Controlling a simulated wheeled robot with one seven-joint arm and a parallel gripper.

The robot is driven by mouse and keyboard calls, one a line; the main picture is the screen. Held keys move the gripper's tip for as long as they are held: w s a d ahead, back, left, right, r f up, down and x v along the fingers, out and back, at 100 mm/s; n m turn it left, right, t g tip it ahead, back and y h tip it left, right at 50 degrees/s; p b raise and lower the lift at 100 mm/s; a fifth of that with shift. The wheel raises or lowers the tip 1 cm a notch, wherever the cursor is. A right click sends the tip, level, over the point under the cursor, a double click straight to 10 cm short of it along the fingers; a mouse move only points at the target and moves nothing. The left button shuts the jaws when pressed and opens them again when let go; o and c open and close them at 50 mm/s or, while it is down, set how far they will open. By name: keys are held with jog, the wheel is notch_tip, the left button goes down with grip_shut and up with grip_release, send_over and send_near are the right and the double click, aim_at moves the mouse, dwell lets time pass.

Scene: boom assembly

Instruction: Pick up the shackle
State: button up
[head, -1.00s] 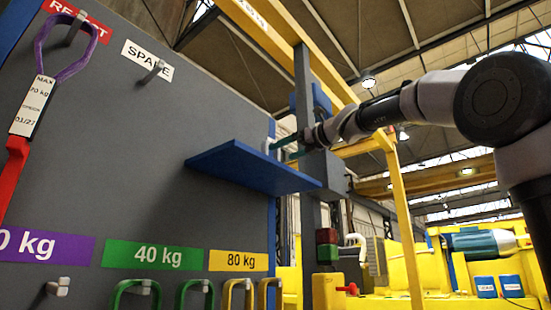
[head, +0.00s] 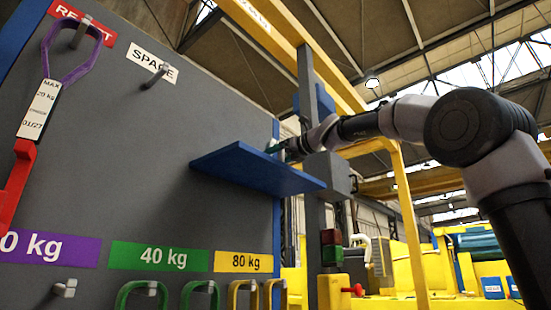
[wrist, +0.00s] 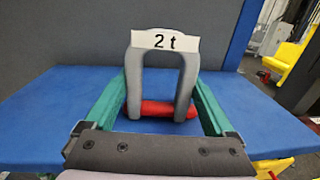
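The shackle (wrist: 134,85) is a grey U-shaped bow with a white "2 t" label on top and a red pin across its bottom. In the wrist view it stands upright on the blue shelf (wrist: 40,118). My gripper (wrist: 160,88) has its two green fingers apart, one on each side of the shackle; I cannot tell whether they touch it. In the head view my gripper (head: 276,147) is just above the far part of the shelf (head: 248,170), and the shackle cannot be made out there.
The shelf is fixed to a grey board (head: 120,130) with hooks and weight labels. A purple and red sling (head: 65,65) hangs at upper left. A grey post (head: 308,110) stands close behind my gripper.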

grip_shut()
jog(key=shift+r, duration=0.1)
jog(key=shift+r, duration=4.95)
